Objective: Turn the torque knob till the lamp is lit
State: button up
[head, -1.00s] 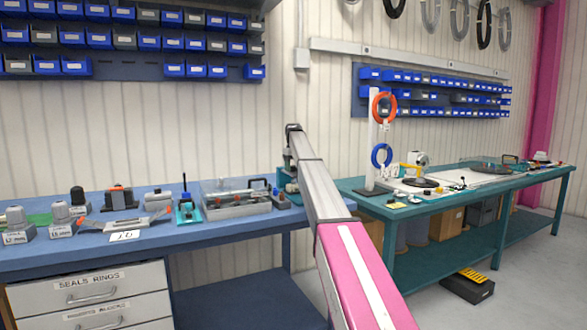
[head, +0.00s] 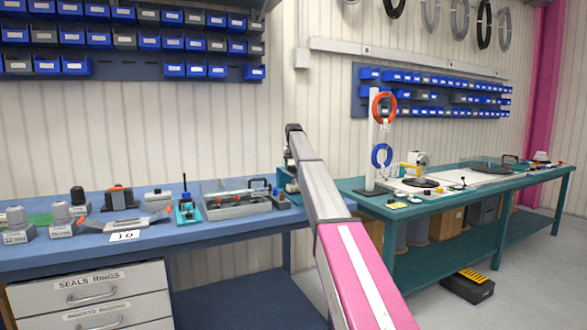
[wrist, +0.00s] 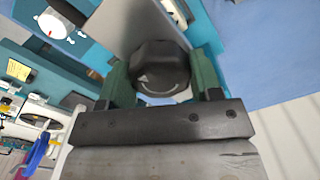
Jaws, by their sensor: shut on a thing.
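The torque knob (wrist: 161,68) is black and faceted, with a pale curved mark on its face, in the middle of the wrist view. My gripper (wrist: 162,82) has its green-padded fingers on both sides of the knob and is shut on it. In the head view my arm hides the gripper and the knob. A teal fixture (head: 287,181) shows beside the arm at the right end of the blue bench. I cannot make out a lit lamp in either view.
A grey tray of parts (head: 236,206) stands on the blue bench (head: 150,243) left of the arm. The teal bench (head: 470,192) on the right holds a ring stand (head: 372,140). A white round dial (wrist: 54,23) shows at upper left in the wrist view.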

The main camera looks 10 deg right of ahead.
dwell(0.3)
jog(key=o, duration=0.9)
jog(key=shift+r, duration=0.15)
notch_tip(320, 180, up, 11)
jog(key=shift+f, duration=0.2)
